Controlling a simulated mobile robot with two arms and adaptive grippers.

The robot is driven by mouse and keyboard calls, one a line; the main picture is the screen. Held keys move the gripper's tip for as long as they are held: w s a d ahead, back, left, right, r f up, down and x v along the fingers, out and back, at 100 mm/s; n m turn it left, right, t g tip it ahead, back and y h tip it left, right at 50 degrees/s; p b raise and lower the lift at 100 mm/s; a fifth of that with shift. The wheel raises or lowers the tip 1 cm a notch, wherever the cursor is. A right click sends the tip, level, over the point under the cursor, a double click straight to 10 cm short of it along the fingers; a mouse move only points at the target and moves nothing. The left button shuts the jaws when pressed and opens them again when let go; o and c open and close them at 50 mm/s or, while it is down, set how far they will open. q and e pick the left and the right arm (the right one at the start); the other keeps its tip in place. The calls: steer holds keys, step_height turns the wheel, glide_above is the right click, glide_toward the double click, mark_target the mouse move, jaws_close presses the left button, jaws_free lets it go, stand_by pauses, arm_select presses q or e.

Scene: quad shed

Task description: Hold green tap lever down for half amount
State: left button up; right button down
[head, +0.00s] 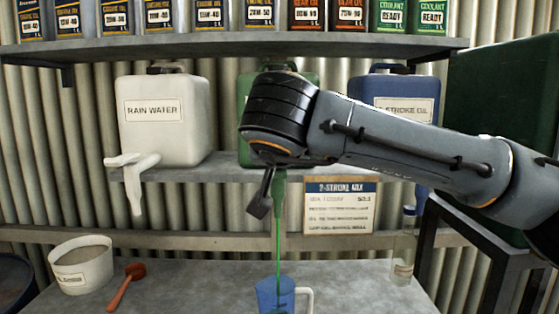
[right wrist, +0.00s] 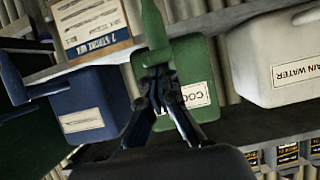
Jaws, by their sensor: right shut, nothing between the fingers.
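The green container (head: 246,90) stands on the middle shelf, mostly hidden behind my right arm in the head view. It also shows upside down in the right wrist view (right wrist: 203,62), with a partly covered label. Its green tap (head: 281,183) shows just beside my right gripper (head: 261,196). A thin green stream (head: 278,245) runs from the tap into the blue measuring jug (head: 268,294) below. My right gripper is shut and empty at the tap; in the right wrist view its fingers (right wrist: 158,78) overlap the tap. Exact contact with the lever is hidden. My left gripper is out of view.
A white rain water container (head: 165,135) with a white tap stands left, a blue 2-stroke oil container (head: 400,88) right. A mix sign (head: 340,207) hangs below the shelf.

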stand_by(0.7)
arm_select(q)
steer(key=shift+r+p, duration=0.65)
arm_select(e)
steer(key=shift+r, duration=0.8)
steer(key=shift+r, duration=0.1)
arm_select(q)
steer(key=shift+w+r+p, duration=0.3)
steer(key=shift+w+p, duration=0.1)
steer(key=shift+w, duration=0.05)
arm_select(e)
steer(key=s+r, duration=0.7)
steer(key=r, duration=0.3)
steer(key=shift+s+r, duration=0.15)
steer(key=shift+s, duration=0.2)
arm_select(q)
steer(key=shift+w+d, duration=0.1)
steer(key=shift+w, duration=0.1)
